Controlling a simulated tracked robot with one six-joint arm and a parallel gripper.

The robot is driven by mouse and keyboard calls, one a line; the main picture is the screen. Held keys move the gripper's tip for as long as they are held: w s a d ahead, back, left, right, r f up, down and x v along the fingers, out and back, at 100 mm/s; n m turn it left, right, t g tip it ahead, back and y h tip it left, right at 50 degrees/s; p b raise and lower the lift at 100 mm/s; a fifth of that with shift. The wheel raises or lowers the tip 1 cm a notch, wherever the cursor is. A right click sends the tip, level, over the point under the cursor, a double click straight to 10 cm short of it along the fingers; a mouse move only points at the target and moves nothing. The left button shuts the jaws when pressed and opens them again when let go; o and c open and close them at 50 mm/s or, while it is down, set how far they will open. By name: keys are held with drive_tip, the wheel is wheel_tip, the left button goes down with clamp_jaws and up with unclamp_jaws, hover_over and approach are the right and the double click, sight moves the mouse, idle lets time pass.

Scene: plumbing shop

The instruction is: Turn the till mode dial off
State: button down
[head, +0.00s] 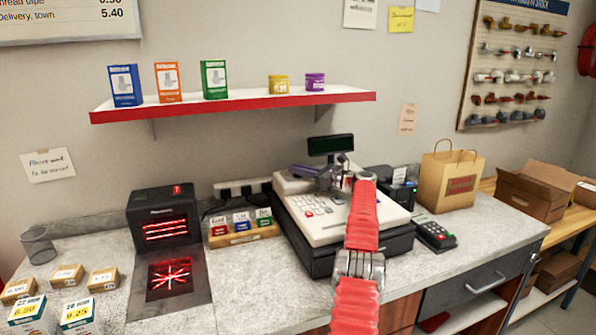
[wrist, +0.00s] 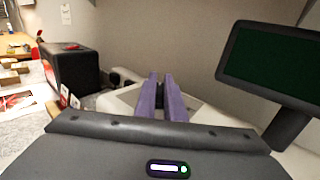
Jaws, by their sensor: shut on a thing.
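The till (head: 338,215), a cream cash register with a keypad and a dark drawer base, stands on the counter. A dark display (head: 331,145) rises on a post behind it, and this display also shows at the right of the wrist view (wrist: 275,65). My gripper (head: 300,170) has purple fingers at the till's upper back-left part. In the wrist view my gripper (wrist: 162,82) has its fingers close together over the cream housing, with a dark piece between them. It is shut on the mode dial, which the fingers mostly hide. The dial's setting cannot be read.
A black scanner (head: 163,222) with red lights stands left of the till, beside a small card holder (head: 243,236). A card terminal (head: 435,236) and paper bag (head: 450,182) are to the right. A red-edged shelf (head: 235,104) hangs above.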

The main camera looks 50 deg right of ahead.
drive_tip(key=shift+s+d+f, duration=0.2)
drive_tip(key=shift+s+f, duration=0.05)
drive_tip(key=c, duration=1.8)
unclamp_jaws()
drive_tip(key=shift+w+a, duration=0.1)
drive_tip(key=shift+a, duration=0.05)
drive_tip(key=shift+c, duration=0.2)
drive_tip(key=shift+s+r, duration=0.1)
drive_tip(key=shift+s, duration=0.1)
drive_tip(key=s, duration=0.4)
drive_tip(key=s+d, duration=0.1)
drive_tip(key=s, duration=0.8)
drive_tip(key=shift+s+d, duration=0.2)
drive_tip(key=shift+d, duration=0.15)
